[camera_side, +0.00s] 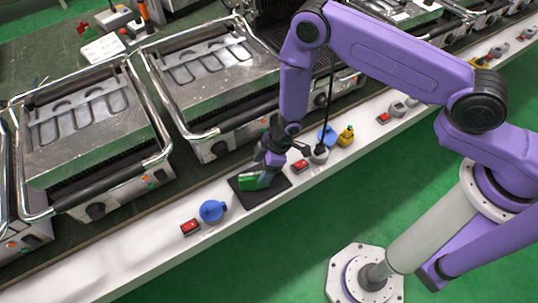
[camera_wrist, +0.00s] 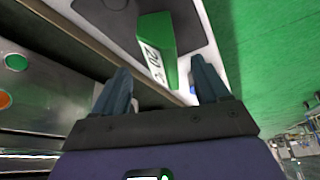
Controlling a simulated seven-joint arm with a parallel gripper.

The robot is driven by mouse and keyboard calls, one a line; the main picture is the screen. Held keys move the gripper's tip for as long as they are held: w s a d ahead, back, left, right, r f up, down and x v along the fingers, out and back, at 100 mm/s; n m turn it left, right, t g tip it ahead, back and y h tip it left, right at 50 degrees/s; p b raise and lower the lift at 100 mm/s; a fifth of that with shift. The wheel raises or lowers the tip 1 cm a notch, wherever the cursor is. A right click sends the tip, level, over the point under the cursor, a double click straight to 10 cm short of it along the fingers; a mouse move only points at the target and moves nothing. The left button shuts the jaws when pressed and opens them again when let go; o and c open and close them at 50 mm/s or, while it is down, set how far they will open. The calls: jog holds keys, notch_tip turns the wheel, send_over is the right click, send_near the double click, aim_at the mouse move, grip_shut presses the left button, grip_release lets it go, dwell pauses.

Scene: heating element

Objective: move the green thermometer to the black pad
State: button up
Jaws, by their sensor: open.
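The green thermometer (camera_side: 249,182), a green block with a white face marked "20", sits on the left part of the black pad (camera_side: 274,189) on the white ledge. My gripper (camera_side: 263,167) is low over the pad, right beside the thermometer, and partly hides both. In the wrist view the thermometer (camera_wrist: 158,45) appears just beyond and between the two spread fingers of my gripper (camera_wrist: 160,82). The fingers look apart from it, with a gap on each side. The thermometer's contact with the pad is hard to see exactly.
A red switch (camera_side: 190,227) and a blue round part (camera_side: 212,211) lie left of the pad. A red switch (camera_side: 300,165), a grey part (camera_side: 319,154) and a yellow part (camera_side: 346,136) lie to its right. Contact grills (camera_side: 82,130) with metal handles stand behind the ledge.

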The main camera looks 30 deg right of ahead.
jog(key=shift+v, duration=3)
jog(key=s+d+r+m+h, duration=0.1)
jog(key=s+d+r+h, duration=0.2)
jog(key=r, duration=0.7)
jog(key=s+d+r+h, duration=0.1)
jog(key=s+d+r, duration=0.3)
jog(key=r, duration=0.6)
jog(key=s+d+r, duration=0.5)
jog(key=s+d, duration=0.2)
jog(key=s, duration=0.2)
jog(key=s+d+r+g, duration=0.1)
jog(key=s+d+r, duration=0.5)
jog(key=s, duration=0.3)
jog(key=shift+d+g, duration=0.3)
jog(key=shift+d, duration=0.1)
jog(key=shift+s, duration=0.1)
